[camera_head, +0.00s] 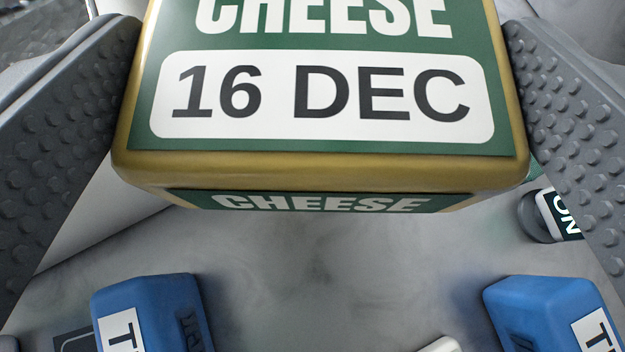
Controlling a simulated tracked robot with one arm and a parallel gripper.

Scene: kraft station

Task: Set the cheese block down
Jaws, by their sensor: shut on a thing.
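The cheese block (320,172) fills the top middle of the view. It is yellow-brown with a green label reading CHEESE and a white panel reading 16 DEC. My gripper (325,95) is shut on it, with one grey studded finger at its left side and one at its right. The block hangs in front of the camera, and its top edge is cut off by the frame. It appears to be above the grey surface (300,260); the gap cannot be measured from this view.
A blue labelled block (165,305) stands at the lower left and another blue block (540,305) at the lower right. A dark round item with a white label (545,215) is partly hidden behind the right finger. A small white item (440,345) shows at the bottom edge.

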